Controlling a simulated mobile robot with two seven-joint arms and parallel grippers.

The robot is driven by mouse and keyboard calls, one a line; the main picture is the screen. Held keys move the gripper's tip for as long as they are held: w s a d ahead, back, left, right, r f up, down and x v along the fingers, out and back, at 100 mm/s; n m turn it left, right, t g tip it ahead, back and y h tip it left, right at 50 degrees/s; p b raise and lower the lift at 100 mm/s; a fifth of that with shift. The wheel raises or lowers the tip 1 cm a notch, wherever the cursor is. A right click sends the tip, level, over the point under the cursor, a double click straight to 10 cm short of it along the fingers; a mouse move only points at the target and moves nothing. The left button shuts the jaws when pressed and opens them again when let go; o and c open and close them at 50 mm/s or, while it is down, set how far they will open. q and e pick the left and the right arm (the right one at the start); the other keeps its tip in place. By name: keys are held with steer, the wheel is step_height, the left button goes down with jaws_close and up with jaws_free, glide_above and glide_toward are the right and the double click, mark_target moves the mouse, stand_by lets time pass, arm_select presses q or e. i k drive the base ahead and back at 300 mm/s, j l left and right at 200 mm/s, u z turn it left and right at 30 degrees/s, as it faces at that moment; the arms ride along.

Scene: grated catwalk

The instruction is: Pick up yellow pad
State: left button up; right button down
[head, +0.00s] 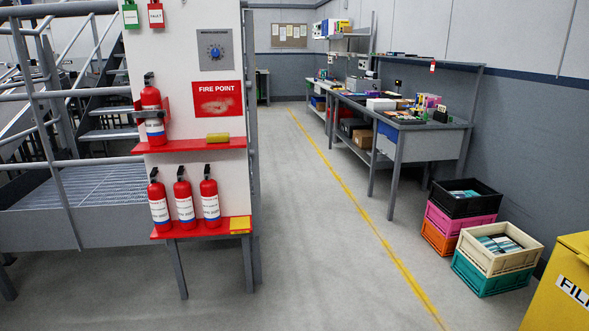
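A flat bright yellow pad (240,224) lies at the right end of the lower red shelf (170,233), to the right of several fire extinguishers. A second yellow thing (217,138), duller and more rounded, lies on the upper red shelf (190,146) below the fire point sign. I cannot tell exactly what this second one is. Neither of my grippers shows in the head view.
Red fire extinguishers (184,200) stand close to the pad. A metal railing and raised grating (90,186) are at left. The grey floor (305,230) in the middle is clear. Stacked crates (500,248), a yellow bin (565,290) and a workbench (430,140) line the right.

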mark_target(220, 137)
steer(key=i+z, duration=0.3)
steer(key=i, duration=0.85)
steer(key=i+u, duration=0.25)
steer(key=i, duration=0.25)
steer(key=i+l+u, duration=0.3)
steer(key=i, duration=0.2)
steer(key=i+l+u, duration=0.2)
steer(key=u, duration=0.15)
steer(key=i+l+u, duration=0.3)
steer(key=i, duration=0.1)
